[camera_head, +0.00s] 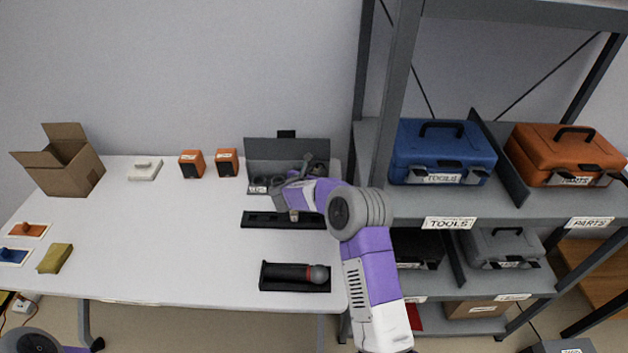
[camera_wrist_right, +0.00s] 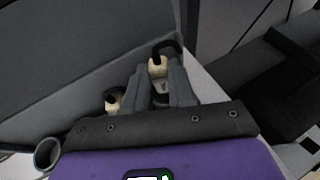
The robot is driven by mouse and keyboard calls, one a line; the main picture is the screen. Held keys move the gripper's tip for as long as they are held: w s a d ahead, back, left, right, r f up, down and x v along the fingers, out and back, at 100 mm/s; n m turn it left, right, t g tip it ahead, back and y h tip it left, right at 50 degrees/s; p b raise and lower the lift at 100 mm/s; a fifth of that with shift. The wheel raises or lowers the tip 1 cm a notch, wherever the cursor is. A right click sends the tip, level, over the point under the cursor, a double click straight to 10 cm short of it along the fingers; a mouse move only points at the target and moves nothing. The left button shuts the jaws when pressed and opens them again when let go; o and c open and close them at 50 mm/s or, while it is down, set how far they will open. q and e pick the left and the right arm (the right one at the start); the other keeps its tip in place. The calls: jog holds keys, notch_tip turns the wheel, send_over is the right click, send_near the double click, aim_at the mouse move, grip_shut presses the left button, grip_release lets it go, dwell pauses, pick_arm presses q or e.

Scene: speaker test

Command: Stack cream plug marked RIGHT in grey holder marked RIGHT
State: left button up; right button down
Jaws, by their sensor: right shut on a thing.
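My right gripper (camera_wrist_right: 160,85) is shut on a cream plug (camera_wrist_right: 158,67) with a black cable loop, seen between the fingertips in the right wrist view. A second cream plug (camera_wrist_right: 113,101) with a black cable is just left of the fingers. I cannot read a RIGHT mark on either plug. In the head view my right gripper (camera_head: 298,190) is in front of the grey test panel (camera_head: 287,149) and hides part of it. A grey ring-shaped part (camera_wrist_right: 47,153) shows at lower left in the wrist view. I cannot tell which holder is marked RIGHT. My left gripper is out of view.
A black slotted strip (camera_head: 262,220) lies before the panel. A microphone (camera_head: 316,274) lies in a black tray (camera_head: 292,287) near the table's front edge. Two orange speakers (camera_head: 191,164) stand left of the panel. A shelf post (camera_head: 395,95) rises right of the table. The table's middle is clear.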

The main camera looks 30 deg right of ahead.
notch_tip(320, 180, down, 2)
jog(key=shift+r, duration=0.1)
jog(key=shift+f+b, duration=0.35)
jog(key=shift+b, duration=0.25)
jog(key=c, duration=0.9)
grip_release()
jog(key=shift+c, duration=0.2)
jog(key=shift+r, duration=0.15)
jog(key=shift+r+p, duration=0.2)
jog(key=shift+p, duration=0.3)
jog(key=p+v, duration=0.1)
jog(key=v, duration=1.1)
jog(key=shift+p, duration=0.4)
